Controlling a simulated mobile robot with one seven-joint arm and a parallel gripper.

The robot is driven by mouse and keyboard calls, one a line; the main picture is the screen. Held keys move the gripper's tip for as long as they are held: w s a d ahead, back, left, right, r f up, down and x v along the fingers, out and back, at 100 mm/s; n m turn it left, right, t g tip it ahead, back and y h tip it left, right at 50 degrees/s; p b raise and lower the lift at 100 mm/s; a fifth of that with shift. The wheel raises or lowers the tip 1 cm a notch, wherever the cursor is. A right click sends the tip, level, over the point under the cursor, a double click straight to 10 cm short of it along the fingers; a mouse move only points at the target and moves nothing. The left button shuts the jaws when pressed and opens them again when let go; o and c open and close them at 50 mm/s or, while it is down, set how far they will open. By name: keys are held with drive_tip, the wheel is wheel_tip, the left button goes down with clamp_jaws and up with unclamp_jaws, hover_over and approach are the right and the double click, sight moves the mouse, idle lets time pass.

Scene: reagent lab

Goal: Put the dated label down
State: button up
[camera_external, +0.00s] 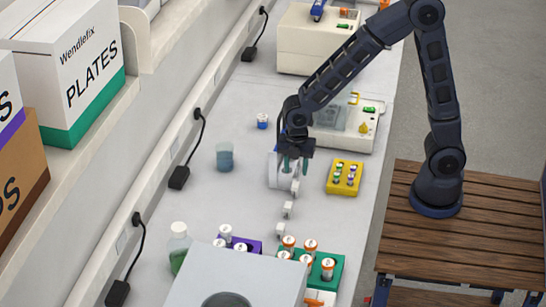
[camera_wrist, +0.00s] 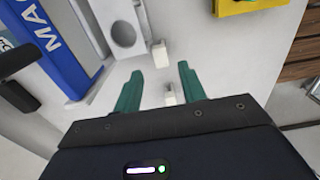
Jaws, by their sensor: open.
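Several small white labels lie on the bench in a loose row in the external view, among them a middle one (camera_external: 288,208) and a nearer one (camera_external: 279,230). I cannot read a date on any. My gripper (camera_external: 294,168) points down over the far end of this row. In the wrist view its teal fingers (camera_wrist: 160,71) are spread apart. One white label (camera_wrist: 170,94) shows in the gap between them, and I see no finger touching it. Another label (camera_wrist: 160,53) lies just beyond the fingertips.
A pale block with a round recess (camera_wrist: 123,36) and a blue box (camera_wrist: 45,40) lie left of my fingers. A yellow rack of vials (camera_external: 345,178) stands right. A blue-tinted beaker (camera_external: 224,157) stands left. Purple (camera_external: 254,245) and green racks (camera_external: 335,270) stand nearer.

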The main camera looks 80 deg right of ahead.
sight(295, 184)
drive_tip(key=s+d+r+m+t, duration=0.1)
drive_tip(key=s+d+r+m, duration=0.35)
drive_tip(key=r, duration=0.35)
drive_tip(key=s+d+r+m+t, duration=0.1)
drive_tip(key=s+d+r+m, duration=0.35)
drive_tip(key=r, duration=0.35)
drive_tip(key=s+d+r+m+t, duration=0.1)
drive_tip(key=s+d+r+m, duration=0.1)
drive_tip(key=s, duration=0.5)
drive_tip(key=s+d+r+m+t, duration=0.1)
drive_tip(key=s+d+r+m, duration=0.1)
drive_tip(key=s+d+m, duration=0.2)
drive_tip(key=s+m, duration=0.3)
drive_tip(key=shift+r+t, duration=0.2)
drive_tip(key=shift+t, duration=0.1)
